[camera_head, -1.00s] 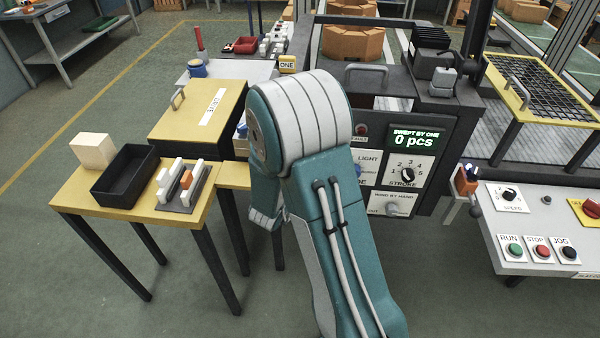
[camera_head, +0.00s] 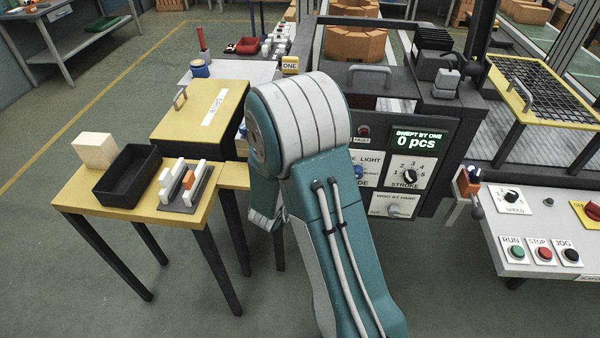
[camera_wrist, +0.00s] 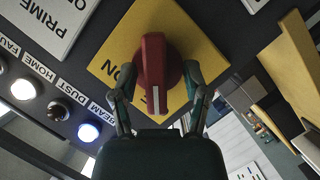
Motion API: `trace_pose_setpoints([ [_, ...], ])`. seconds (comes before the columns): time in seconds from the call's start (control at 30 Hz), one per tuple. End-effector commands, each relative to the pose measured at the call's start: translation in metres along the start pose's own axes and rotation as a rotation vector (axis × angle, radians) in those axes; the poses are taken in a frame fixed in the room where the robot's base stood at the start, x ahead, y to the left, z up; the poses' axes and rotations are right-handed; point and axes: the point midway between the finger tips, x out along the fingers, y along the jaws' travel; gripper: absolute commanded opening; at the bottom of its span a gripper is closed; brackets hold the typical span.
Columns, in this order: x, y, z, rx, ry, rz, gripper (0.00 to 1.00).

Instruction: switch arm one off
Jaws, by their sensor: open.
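In the wrist view a red rotary switch (camera_wrist: 152,72) sits on a yellow plate (camera_wrist: 193,38) on a dark panel. The white line on its grip points down in the picture. The letters "ON" show left of the switch; more lettering below is partly hidden. My gripper (camera_wrist: 159,80) is open, with one finger on each side of the red switch. I cannot tell whether the fingers touch it. In the head view my arm hides the gripper and the red switch.
Beside the yellow plate are indicator lamps, with the BEAM lamp (camera_wrist: 89,131) lit blue and the HOME lamp (camera_wrist: 24,89) lit white. The head view shows a panel with a "0 pcs" display (camera_head: 417,141), a yellow table (camera_head: 92,196), and a control desk (camera_head: 505,225) with RUN, STOP and JOG buttons.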

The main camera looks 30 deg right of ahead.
Motion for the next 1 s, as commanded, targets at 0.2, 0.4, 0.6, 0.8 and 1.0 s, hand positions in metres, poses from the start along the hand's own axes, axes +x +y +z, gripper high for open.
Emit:
trace_pose_setpoints([
  [0.2, -0.007, 0.000, 0.001, -0.001, -0.001, -0.001, 0.60],
  [0.4, -0.043, -0.002, -0.001, -0.001, 0.002, -0.003, 0.60],
  [0.6, -0.086, -0.003, -0.001, -0.002, 0.003, -0.003, 0.60],
  [0.8, -0.113, -0.003, -0.002, -0.002, 0.003, -0.002, 0.60],
  [1.0, -0.120, -0.003, -0.001, -0.001, 0.000, 0.000, 0.60],
])
